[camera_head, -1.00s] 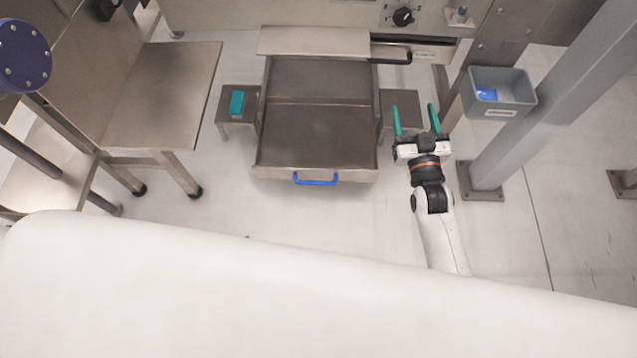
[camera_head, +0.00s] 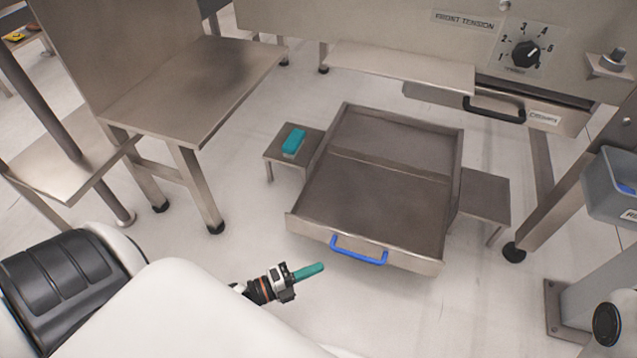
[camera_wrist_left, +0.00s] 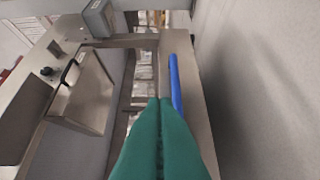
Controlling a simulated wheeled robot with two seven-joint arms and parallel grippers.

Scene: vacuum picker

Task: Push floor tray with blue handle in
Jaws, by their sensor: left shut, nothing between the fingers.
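The metal floor tray (camera_head: 412,262) is pulled out in front of the machine, low over the floor, and looks empty. Its blue handle (camera_head: 358,256) is on the front panel and faces me. My left gripper (camera_head: 309,271) is shut and empty, in front of the tray and a little left of the handle, apart from it. In the left wrist view the closed green fingers (camera_wrist_left: 160,140) point toward the front panel, with the blue handle (camera_wrist_left: 175,85) just right of their tips. My right gripper is out of view; only part of that arm shows at lower right.
Low metal stands flank the tray; the left stand (camera_head: 272,155) holds a teal block (camera_head: 294,141). A metal table (camera_head: 190,95) is at left. A drawer with a black handle (camera_head: 495,108) sits above right. A grey bin (camera_head: 610,185) is at right. Floor before the tray is clear.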

